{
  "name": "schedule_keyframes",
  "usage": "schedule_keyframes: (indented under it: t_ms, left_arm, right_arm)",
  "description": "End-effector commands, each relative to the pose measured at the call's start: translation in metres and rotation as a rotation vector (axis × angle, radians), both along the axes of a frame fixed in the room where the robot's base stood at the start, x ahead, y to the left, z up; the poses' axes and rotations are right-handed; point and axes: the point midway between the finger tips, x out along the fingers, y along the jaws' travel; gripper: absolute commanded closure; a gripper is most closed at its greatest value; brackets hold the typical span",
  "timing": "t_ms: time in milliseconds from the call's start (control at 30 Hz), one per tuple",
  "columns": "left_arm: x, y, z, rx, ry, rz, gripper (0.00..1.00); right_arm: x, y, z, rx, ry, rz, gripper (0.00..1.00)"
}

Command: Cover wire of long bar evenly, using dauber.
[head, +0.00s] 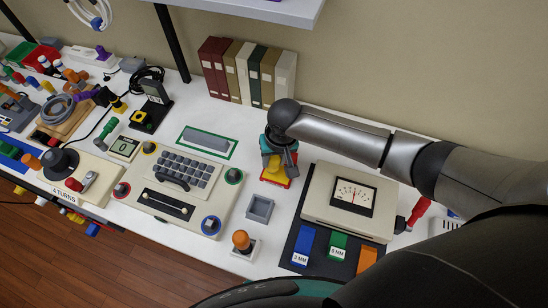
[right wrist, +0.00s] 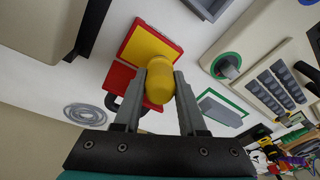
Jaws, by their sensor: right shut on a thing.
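My right gripper (head: 278,158) is shut on a yellow rounded knob, likely the dauber (head: 272,174). In the right wrist view the gripper's grey fingers (right wrist: 160,88) close on both sides of the knob (right wrist: 159,80). The knob stands at a yellow square plate (right wrist: 149,50) on a red tray (right wrist: 121,77); whether the knob is lifted from it I cannot tell. A long grey bar (head: 206,139) lies inside a green outline left of the gripper. It also shows in the right wrist view (right wrist: 220,110). No wire on it can be made out. My left gripper is out of view.
A keyboard console (head: 180,185) is left of the gripper, and a meter box (head: 330,195) is right. A small grey tray (head: 260,208) and an orange-knobbed stand (head: 241,241) are in front. Binders (head: 245,72) stand behind. A grey coil (right wrist: 85,113) lies near the red tray.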

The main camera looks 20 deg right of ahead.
Motion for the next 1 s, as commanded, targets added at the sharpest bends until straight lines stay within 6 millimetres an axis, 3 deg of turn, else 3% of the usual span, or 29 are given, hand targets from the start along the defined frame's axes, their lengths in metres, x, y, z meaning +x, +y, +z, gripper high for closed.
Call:
schedule_keyframes:
  t_ms: [1000]
  left_arm:
    - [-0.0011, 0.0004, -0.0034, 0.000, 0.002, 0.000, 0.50]
  right_arm:
    - [-0.0002, 0.0001, -0.0094, 0.000, 0.000, 0.000, 1.00]
